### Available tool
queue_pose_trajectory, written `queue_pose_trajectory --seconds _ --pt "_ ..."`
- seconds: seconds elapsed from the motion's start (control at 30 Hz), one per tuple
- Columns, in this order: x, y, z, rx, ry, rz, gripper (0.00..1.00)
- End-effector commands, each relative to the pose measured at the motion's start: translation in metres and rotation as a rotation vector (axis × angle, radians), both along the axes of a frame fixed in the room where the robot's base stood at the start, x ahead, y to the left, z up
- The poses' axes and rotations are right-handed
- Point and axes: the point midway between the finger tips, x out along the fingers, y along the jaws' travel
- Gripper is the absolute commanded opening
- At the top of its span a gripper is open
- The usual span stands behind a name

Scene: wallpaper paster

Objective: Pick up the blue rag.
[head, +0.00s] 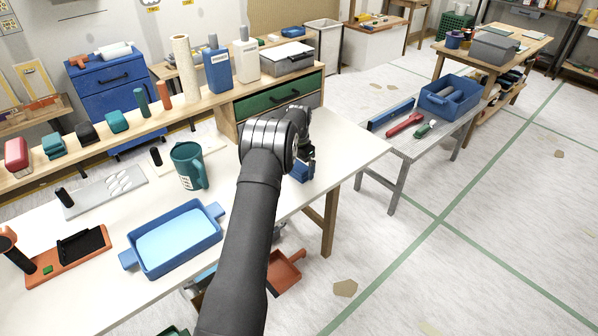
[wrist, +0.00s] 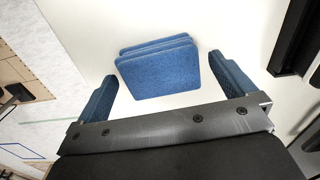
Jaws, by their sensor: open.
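The blue rag (wrist: 158,70) looks like a folded, layered stack lying on the white table (wrist: 215,20). In the wrist view it lies ahead of my gripper (wrist: 167,88), between the lines of its two blue-padded fingers, with clear gaps on both sides. My gripper is open and holds nothing. In the head view the rag (head: 301,174) shows as a small blue patch near the table's right end, just below my gripper (head: 307,162). My arm hides part of that area.
A blue tray (head: 147,262) of light blue liquid and a green mug (head: 187,167) stand left of my arm. A wooden shelf with a green drawer (head: 275,103) stands behind. The table's right edge is close to the rag. A dark object (wrist: 290,38) shows at the wrist view's right.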

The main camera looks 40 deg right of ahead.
Motion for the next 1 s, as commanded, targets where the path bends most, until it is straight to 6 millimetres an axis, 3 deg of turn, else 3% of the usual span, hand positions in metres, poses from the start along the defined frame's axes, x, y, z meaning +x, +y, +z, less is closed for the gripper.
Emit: queue_pose_trajectory --seconds 0.1,0.33,0.57,1.0 --pt "0.000 0.000 -0.016 0.001 0.000 0.001 1.00" --pt "0.000 0.000 -0.017 -0.001 -0.001 0.001 1.00" --pt "0.000 0.000 -0.017 0.000 -0.001 0.001 0.55" --pt "0.000 0.000 -0.007 -0.001 -0.002 0.001 0.54"
